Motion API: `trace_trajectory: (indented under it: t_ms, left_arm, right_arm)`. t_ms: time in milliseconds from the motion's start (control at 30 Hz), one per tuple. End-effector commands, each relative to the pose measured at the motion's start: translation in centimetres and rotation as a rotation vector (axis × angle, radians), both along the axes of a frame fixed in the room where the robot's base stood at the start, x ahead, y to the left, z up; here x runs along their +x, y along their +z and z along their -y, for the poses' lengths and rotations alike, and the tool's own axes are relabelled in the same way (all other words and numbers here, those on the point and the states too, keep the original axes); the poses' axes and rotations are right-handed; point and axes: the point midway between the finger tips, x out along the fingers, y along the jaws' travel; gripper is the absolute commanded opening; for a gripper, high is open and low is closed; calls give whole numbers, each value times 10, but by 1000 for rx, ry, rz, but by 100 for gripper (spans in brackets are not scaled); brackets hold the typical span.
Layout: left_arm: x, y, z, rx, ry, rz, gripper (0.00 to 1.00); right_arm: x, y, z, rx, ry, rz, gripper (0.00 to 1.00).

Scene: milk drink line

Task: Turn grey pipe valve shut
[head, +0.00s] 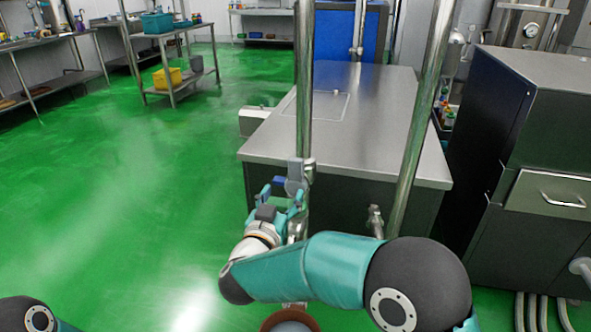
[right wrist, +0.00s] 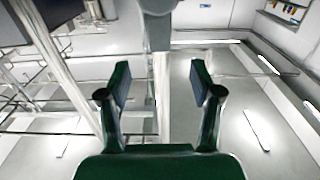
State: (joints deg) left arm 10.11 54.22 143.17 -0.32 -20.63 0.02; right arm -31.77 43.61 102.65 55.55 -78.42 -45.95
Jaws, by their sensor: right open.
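The grey pipe valve (head: 295,178) sits on an upright steel pipe (head: 304,80) in the middle of the head view. In the right wrist view a grey part, apparently the valve (right wrist: 157,22), hangs at the top centre, with the pipe running down behind it. My right gripper (head: 281,191) is beside the pipe, at and just below the valve. Its two fingers are spread wide and empty in the right wrist view (right wrist: 160,72), with the pipe seen between them. Whether a finger touches the valve cannot be told. My left gripper is out of view.
A steel-topped cabinet (head: 365,110) stands behind the pipe. A second, slanted steel pipe (head: 420,110) rises to the right, before a dark machine (head: 535,110). A shelf table (head: 175,65) with bins stands far left. The green floor (head: 120,190) at left is clear.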

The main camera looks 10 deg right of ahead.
Motion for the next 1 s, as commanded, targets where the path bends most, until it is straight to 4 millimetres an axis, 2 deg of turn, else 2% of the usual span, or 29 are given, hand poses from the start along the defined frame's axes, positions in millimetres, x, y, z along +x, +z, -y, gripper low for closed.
trace_trajectory:
  t_ms: [300, 500, 700, 1000]
  left_arm:
    - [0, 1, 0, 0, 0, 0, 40]
    - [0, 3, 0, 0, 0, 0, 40]
    - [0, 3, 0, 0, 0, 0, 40]
    - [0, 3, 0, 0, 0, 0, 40]
  right_arm:
    - [64, -1, 31, 1, -5, 0, 65]
    - [94, -1, 43, 1, -3, 0, 65]
    - [107, -1, 49, 0, -1, -1, 65]
    - [109, -1, 50, -1, 0, -1, 65]
